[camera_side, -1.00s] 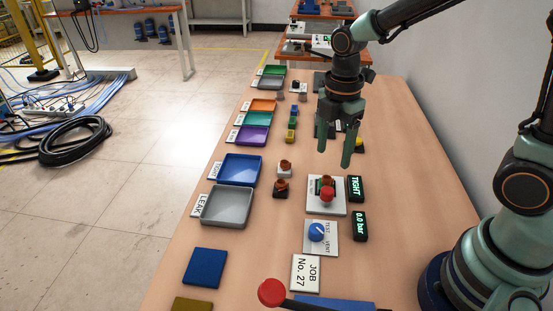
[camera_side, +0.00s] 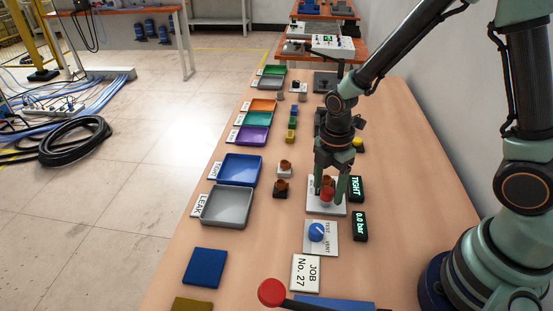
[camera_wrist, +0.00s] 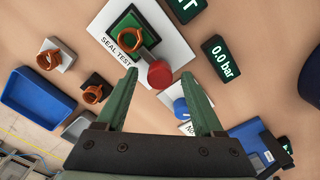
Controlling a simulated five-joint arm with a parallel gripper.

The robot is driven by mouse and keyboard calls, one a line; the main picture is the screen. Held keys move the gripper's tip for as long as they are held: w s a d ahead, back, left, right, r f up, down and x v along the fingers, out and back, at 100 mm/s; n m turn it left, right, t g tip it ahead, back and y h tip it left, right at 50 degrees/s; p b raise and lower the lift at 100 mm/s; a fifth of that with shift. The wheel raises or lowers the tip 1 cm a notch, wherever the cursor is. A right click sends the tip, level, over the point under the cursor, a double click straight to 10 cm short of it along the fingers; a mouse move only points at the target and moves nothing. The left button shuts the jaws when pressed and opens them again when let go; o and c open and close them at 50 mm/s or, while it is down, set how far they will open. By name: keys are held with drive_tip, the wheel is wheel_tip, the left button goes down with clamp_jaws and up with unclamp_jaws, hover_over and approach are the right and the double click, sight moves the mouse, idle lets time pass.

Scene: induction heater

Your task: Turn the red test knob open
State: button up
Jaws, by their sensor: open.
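The red test knob (camera_side: 327,194) stands on the white seal test plate (camera_side: 334,210), in front of a brown ring-shaped part. In the wrist view the red knob (camera_wrist: 160,74) lies between and just beyond the fingertips, and the brown part (camera_wrist: 131,46) sits on a green pad behind it. My gripper (camera_side: 327,192) is open, one finger on each side of the knob in the side view. It also shows open in the wrist view (camera_wrist: 160,80). I cannot tell whether a finger touches the knob.
Beside the plate, displays read TIGHT (camera_side: 357,188) and 0.0 bar (camera_side: 360,226). A blue vent knob (camera_side: 317,232) sits nearer the camera. Two more brown parts stand left of the plate, beside the blue tray (camera_side: 241,157) and grey tray (camera_side: 226,190). A red-tipped lever (camera_side: 271,292) is at the front.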

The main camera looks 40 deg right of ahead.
clamp_jaws()
drive_tip(key=shift+m, duration=0.4)
drive_tip(key=m, duration=0.8)
drive_tip(key=shift+m, duration=0.3)
drive_tip(key=m, duration=0.4)
drive_tip(key=shift+m, duration=2.2)
unclamp_jaws()
